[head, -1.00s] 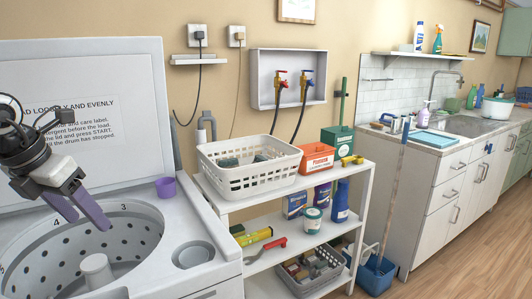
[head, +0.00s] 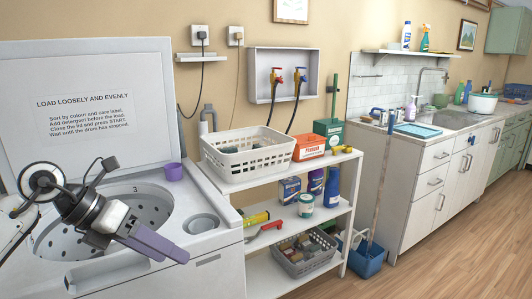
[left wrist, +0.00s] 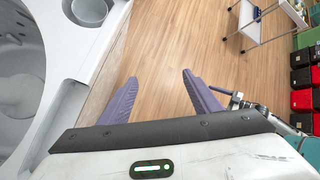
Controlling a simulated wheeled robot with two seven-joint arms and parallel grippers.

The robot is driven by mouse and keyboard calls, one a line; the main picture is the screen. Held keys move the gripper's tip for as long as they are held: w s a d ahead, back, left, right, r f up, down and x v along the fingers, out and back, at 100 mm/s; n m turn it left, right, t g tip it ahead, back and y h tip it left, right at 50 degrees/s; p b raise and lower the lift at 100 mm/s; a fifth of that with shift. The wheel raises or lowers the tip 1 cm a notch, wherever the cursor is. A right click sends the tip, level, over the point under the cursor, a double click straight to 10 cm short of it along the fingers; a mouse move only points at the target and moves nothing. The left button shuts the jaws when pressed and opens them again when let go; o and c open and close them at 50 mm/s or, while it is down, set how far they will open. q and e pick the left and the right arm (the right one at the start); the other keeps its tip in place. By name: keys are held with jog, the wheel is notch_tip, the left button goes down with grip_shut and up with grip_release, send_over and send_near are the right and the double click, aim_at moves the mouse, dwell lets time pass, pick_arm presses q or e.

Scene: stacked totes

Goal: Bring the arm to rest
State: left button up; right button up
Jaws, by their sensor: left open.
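My left gripper (head: 160,246) is in front of the open top-loading washer (head: 205,254) in the head view, over its front edge. In the left wrist view its two purple fingers (left wrist: 157,95) are apart with only wooden floor between them. It is open and empty. The washer's drum (head: 140,200) is partly hidden behind my left arm.
A white shelf unit (head: 290,222) with a white basket (head: 250,163) is to the right. Open wooden floor (head: 420,262) lies in front. Red and black bins (left wrist: 301,78) show in the left wrist view.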

pick_arm(q)
jog(key=s+d+n+t+h, duration=0.1)
jog(key=s+d+n+h, duration=0.2)
jog(key=d+h, duration=0.35)
jog(key=s+d+n+t+h, duration=0.1)
jog(key=s+d+n+h, duration=0.2)
jog(key=d, duration=0.6)
jog(key=s+a+f+n+t+y, duration=0.1)
jog(key=a+f+n+t+y, duration=0.45)
jog(key=f+n, duration=0.6)
jog(key=s+a+f+n+t+y, duration=0.1)
jog(key=a+f+n+t+y, duration=0.65)
jog(key=n, duration=0.75)
jog(key=s+d+f+n+g+y, duration=0.1)
jog(key=s+f+n+g, duration=0.5)
jog(key=s+f, duration=0.9)
jog(key=f+g, duration=0.2)
jog(key=g, duration=0.1)
jog(key=shift+s+d, duration=0.2)
jog(key=shift+s, duration=0.2)
